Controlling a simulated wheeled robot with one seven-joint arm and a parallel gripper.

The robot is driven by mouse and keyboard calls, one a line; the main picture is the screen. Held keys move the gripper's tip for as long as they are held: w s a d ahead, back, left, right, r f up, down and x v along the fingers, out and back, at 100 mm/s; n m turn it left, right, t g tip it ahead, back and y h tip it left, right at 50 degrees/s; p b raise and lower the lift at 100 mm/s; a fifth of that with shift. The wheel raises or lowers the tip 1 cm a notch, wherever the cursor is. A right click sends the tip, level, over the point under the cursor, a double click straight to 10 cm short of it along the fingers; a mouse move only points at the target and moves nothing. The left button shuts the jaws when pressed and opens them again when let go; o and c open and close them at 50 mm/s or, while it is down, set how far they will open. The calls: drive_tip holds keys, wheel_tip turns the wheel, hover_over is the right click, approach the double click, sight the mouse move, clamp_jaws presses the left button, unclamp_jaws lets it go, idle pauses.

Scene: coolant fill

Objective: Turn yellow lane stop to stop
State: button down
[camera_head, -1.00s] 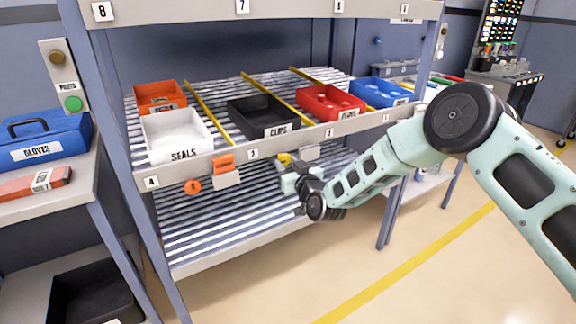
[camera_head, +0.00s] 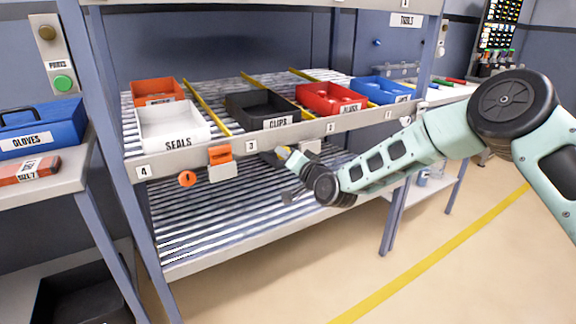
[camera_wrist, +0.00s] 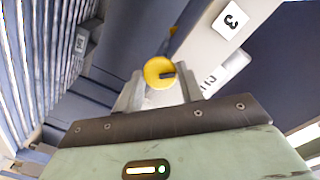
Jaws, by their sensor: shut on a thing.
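The yellow lane stop shows in the wrist view as a round yellow knob (camera_wrist: 157,70) with a dark mark on its face. It sits between the tips of my gripper (camera_wrist: 160,86), whose two fingers close on its sides. In the head view my gripper (camera_head: 291,158) is at the front rail of the shelf, just right of the number 3 label. Only a small yellow patch of the knob shows there, and my gripper hides the rest.
Above stand the white SEALS bin (camera_head: 172,128), black CLIPS bin (camera_head: 262,110), red bin (camera_head: 330,98) and blue bin (camera_head: 380,90).

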drive_tip(key=m+b, duration=0.3)
drive_tip(key=m, duration=0.1)
drive_tip(key=m+y+b, duration=0.1)
drive_tip(key=m+b, duration=0.1)
drive_tip(key=m, duration=0.1)
drive_tip(key=shift+d+f+m+g+y+b, duration=0.1)
drive_tip(key=shift+m+g+y+b, duration=0.2)
drive_tip(key=shift+m+b, duration=0.1)
idle(0.5)
drive_tip(key=c, duration=0.9)
unclamp_jaws()
drive_tip(key=p+v, duration=0.1)
drive_tip(key=v, duration=1.6)
drive_tip(key=shift+s+d, duration=0.1)
drive_tip(key=shift+d, duration=0.05)
